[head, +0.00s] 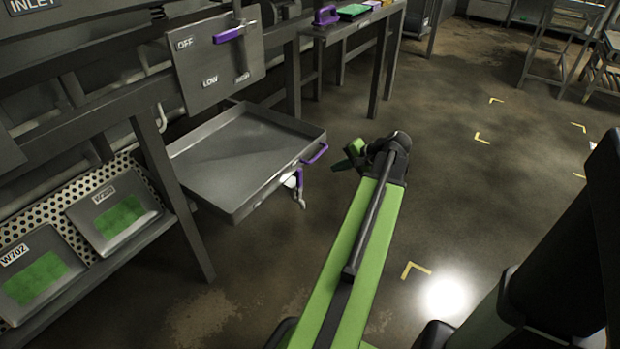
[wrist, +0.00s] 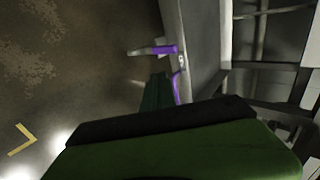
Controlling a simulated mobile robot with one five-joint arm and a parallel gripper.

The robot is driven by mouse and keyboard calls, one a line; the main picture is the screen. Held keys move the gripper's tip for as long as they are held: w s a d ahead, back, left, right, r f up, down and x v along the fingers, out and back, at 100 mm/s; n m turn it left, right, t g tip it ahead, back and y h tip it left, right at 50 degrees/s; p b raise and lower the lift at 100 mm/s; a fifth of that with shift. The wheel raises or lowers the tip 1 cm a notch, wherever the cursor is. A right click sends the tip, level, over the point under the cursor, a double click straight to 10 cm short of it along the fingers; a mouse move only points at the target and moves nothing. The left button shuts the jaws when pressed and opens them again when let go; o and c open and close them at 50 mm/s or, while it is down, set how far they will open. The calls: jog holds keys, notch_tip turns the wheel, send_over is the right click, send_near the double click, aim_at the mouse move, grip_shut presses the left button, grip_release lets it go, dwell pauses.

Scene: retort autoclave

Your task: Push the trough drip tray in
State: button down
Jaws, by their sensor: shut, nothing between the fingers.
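The trough drip tray (head: 232,160) is a shallow grey metal tray, pulled well out from under the trough frame. Its purple handle (head: 316,154) is on the front face, toward my arm. My gripper (head: 348,158) is just right of this handle in the head view, and a small gap shows between them. In the wrist view, the green fingers (wrist: 157,93) lie beside the purple handle (wrist: 177,86) and the grey tray front (wrist: 174,28). Whether they touch there I cannot tell. The gripper is shut and empty; my own wrist hides part of the handle.
A purple-levered drain valve (head: 299,183) hangs below the tray front. A frame leg (head: 172,190) stands left of the tray. A panel with a purple lever (head: 218,62) is above it. Floor to the right is clear.

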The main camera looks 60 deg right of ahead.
jog(key=w+r+b+x, duration=0.2)
jog(key=b+x, duration=0.4)
jog(key=x, duration=0.7)
jog(key=shift+b, duration=0.35)
jog(key=shift+r, duration=0.1)
